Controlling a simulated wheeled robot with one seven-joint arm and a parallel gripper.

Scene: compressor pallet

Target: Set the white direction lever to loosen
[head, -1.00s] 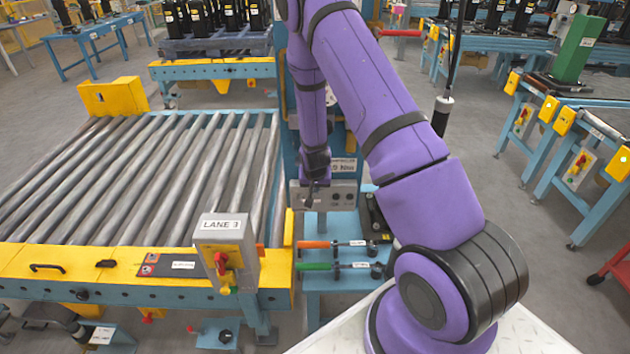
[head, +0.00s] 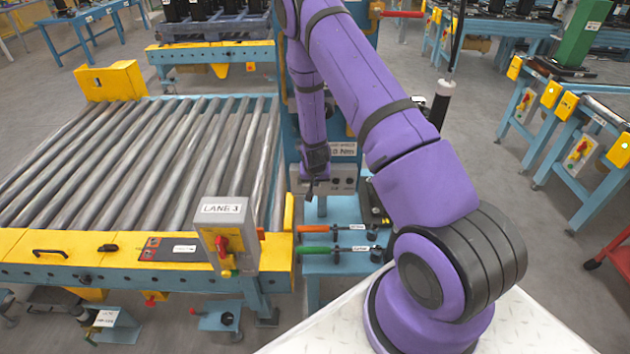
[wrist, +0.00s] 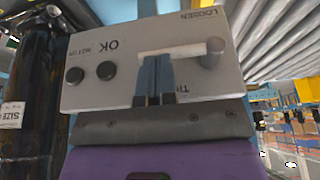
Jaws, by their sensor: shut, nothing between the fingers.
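The white direction lever (wrist: 180,50) shows in the wrist view on a light grey control panel (wrist: 110,50), which appears upside down. The lever lies roughly sideways, its round knob end at the right. The word LOOSEN is above it in the picture, and a partly covered label starting "TI" is below. My gripper (wrist: 153,62) is shut and empty, its dark blue fingertips at the lever's left part. They overlap it in the picture; I cannot tell whether they touch. In the head view my gripper (head: 310,192) is at the grey panel (head: 343,180); the lever cannot be made out there.
Two dark round buttons (wrist: 90,73) sit beside the lever on the panel. A black cylinder (wrist: 35,90) stands close at the left in the wrist view. In the head view, tools with orange and green handles (head: 314,250) lie below the panel; a roller conveyor (head: 130,170) is left.

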